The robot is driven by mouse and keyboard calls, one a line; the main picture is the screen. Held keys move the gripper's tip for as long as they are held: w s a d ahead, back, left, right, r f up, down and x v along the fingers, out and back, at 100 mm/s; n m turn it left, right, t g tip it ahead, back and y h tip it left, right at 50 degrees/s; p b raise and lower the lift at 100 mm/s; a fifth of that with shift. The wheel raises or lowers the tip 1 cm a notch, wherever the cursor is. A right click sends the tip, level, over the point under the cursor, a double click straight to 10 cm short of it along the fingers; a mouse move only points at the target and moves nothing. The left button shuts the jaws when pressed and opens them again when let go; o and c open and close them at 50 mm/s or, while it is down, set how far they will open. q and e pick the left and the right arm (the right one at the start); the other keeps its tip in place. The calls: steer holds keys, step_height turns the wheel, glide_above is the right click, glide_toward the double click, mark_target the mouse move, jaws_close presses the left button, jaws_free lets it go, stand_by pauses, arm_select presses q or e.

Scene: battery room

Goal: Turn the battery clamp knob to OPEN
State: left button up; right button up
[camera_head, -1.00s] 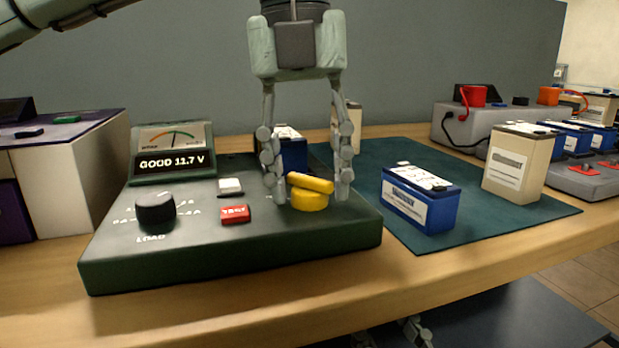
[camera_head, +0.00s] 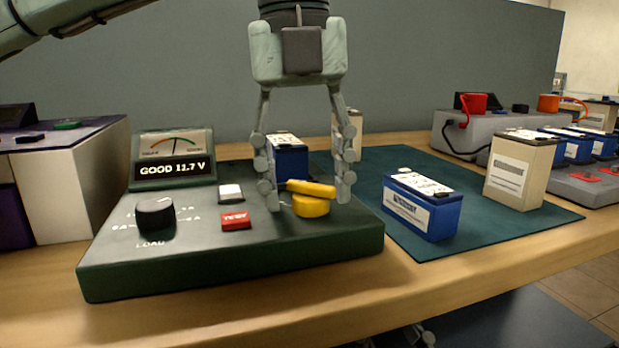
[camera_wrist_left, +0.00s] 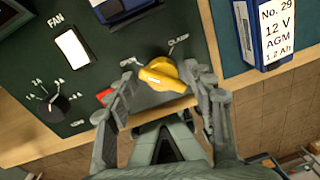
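The yellow clamp knob (camera_head: 311,206) sits at the right end of the dark green tester (camera_head: 240,265). Its raised bar lies nearly level across the head view. A blue battery (camera_head: 289,160) stands behind the knob, partly hidden by a finger. Grey finger-like parts, seemingly my right gripper (camera_head: 424,338), show below the table edge.
The tester carries a black load dial (camera_head: 156,215), a red test button (camera_head: 236,221), a white switch (camera_head: 231,193) and a meter reading GOOD 11.7 V (camera_head: 172,169). A blue battery (camera_head: 420,207) and a beige one (camera_head: 518,172) stand on the green mat (camera_head: 485,228) to the right.

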mark_target(300, 184)
arm_select(q)
step_height(300, 184, up, 12)
steer(key=shift+a, duration=0.35)
stand_by(0.4)
